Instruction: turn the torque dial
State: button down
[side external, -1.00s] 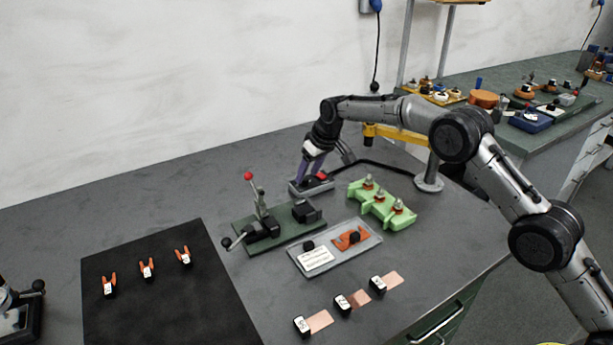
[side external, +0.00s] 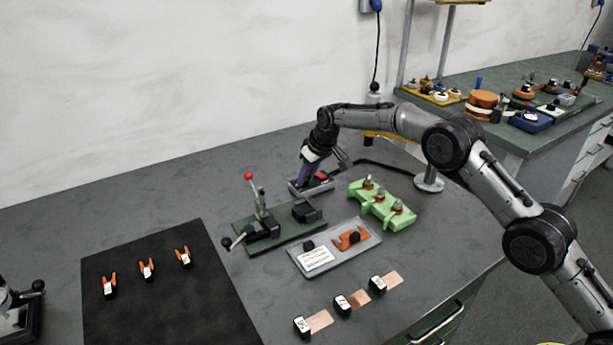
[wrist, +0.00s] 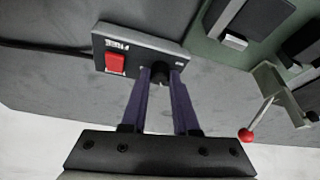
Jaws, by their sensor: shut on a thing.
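The torque dial is a small black knob (wrist: 160,73) on a grey box (wrist: 141,41) with a dark face, a red switch (wrist: 115,63) and a small label. In the wrist view the two purple fingers of my gripper (wrist: 162,72) reach down to the knob, one on each side, and are shut on it. In the side external view my gripper (side external: 303,184) stands over the grey box (side external: 325,186) near the back of the bench. The fingers hide the knob there. Any mark on the dial is too small to read.
A green plate with a red-tipped lever press (side external: 262,228) stands just in front of the box. A light green stand (side external: 382,205) is to the right. A grey tray (side external: 318,262) and copper foil pieces (side external: 320,321) lie nearer. A black cable runs behind the box.

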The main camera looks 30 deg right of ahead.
dwell(0.3)
jog(key=m+h, duration=0.1)
jog(key=m, duration=0.1)
jog(key=m+h, duration=0.1)
jog(key=m, duration=0.2)
jog(key=shift+a+m, duration=0.2)
jog(key=shift+m, duration=0.1)
jog(key=m+h, duration=0.1)
jog(key=m, duration=0.1)
jog(key=m+h, duration=0.1)
jog(key=m, duration=0.2)
jog(key=shift+a+g, duration=0.1)
jog(key=shift+g, duration=0.2)
jog(key=shift+m, duration=0.3)
jog(key=c, duration=0.7)
grip_release()
jog(key=shift+o, duration=0.2)
jog(key=v, duration=1.2)
jog(key=shift+w, duration=0.2)
